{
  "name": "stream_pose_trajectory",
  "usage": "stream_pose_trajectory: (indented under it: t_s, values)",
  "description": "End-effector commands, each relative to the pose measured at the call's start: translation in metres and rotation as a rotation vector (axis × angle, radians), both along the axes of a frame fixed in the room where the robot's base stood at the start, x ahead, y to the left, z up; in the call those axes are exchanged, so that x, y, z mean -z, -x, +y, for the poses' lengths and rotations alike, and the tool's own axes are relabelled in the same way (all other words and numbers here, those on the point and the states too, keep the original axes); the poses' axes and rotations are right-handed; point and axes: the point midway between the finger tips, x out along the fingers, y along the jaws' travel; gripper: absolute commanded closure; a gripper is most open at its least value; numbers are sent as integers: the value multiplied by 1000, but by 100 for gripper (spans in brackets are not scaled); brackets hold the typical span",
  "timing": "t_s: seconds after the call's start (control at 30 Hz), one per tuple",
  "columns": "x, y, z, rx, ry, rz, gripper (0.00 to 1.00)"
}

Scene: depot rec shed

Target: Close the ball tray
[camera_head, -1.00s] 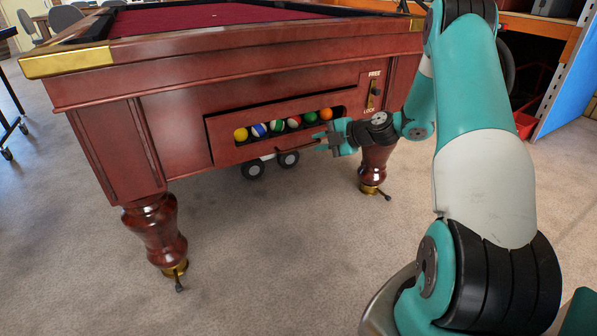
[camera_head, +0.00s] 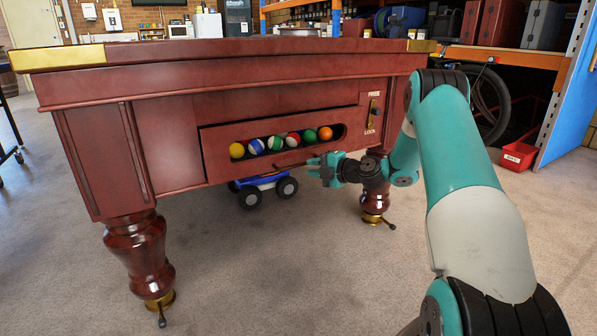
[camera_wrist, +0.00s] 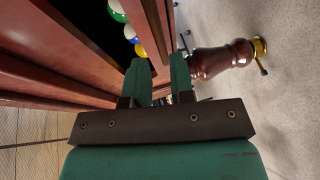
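The ball tray (camera_head: 220,162) is a dark red wooden panel in the side of the pool table (camera_head: 165,82). It stands out a little from the table's side, with a gap along its top edge. Several coloured balls (camera_head: 283,142) lie in its slot; a few also show in the wrist view (camera_wrist: 118,14). A thin dark handle (camera_head: 290,164) is on the tray's lower front. My gripper (camera_head: 315,167) is at the handle's right end. In the wrist view, my two green fingers (camera_wrist: 161,75) are apart. I cannot tell whether the handle is between them.
A lock plate (camera_head: 374,115) marked FREE and LOCK is right of the tray. Turned table legs (camera_head: 140,250) stand left and right (camera_head: 375,200). A blue wheeled thing (camera_head: 262,182) is under the table. Carpet in front is clear. A red bin (camera_head: 518,156) stands at right.

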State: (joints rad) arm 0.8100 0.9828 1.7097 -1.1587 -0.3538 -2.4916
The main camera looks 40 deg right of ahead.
Motion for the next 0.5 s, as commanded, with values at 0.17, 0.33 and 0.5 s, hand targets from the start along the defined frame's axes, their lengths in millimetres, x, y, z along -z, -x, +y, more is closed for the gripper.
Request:
stream_pose_trajectory:
  t_s: [0.17,0.33,0.5]
  values:
    - [9,-35,11,-4,2,-2,78]
    - [13,-53,15,-2,1,1,78]
    - [12,-60,16,0,0,0,78]
